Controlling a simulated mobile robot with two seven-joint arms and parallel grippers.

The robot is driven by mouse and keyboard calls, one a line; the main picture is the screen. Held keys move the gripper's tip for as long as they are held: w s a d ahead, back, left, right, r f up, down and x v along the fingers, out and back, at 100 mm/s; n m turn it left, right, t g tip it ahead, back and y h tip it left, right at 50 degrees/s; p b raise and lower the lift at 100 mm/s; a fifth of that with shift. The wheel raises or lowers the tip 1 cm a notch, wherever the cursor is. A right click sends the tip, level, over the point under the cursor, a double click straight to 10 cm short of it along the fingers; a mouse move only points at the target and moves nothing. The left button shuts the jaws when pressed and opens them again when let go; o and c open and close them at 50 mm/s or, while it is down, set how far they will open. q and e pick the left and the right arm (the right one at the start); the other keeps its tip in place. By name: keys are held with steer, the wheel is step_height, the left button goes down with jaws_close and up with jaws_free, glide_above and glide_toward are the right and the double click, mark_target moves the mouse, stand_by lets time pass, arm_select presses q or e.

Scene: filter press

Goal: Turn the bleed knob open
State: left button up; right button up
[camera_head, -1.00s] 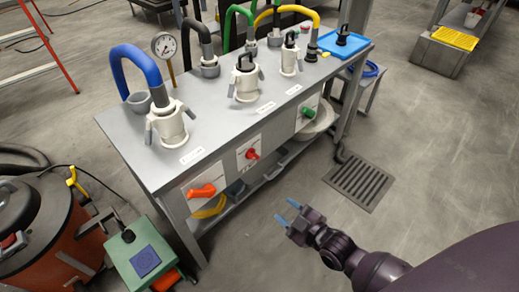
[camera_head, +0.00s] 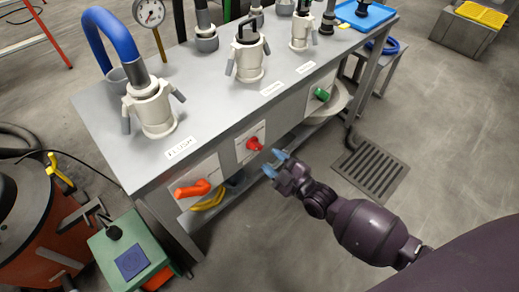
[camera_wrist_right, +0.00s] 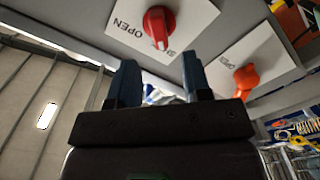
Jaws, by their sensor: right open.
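A red knob (camera_head: 254,144) sits on a white plate on the front of the grey bench, between an orange knob (camera_head: 192,190) and a green knob (camera_head: 322,94). In the right wrist view the red knob (camera_wrist_right: 158,24) is just beyond the fingertips, and its plate reads OPEN on one side; the other lettering is partly hidden. I cannot read which knob is named bleed. My right gripper (camera_head: 274,162) is open and empty, with blue fingertips in front of the red knob, apart from it. My left gripper is not in view.
The bench top (camera_head: 215,105) carries several white fittings with hoses and a pressure gauge (camera_head: 149,14). A lower shelf holds a yellow item (camera_head: 208,201). A green box (camera_head: 130,256) stands at the bench's left end. A floor grate (camera_head: 370,168) lies right, with open floor around it.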

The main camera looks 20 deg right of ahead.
mark_target(258, 149)
steer(key=shift+b+x, duration=0.5)
steer(key=shift+x, duration=2.25)
jaws_close()
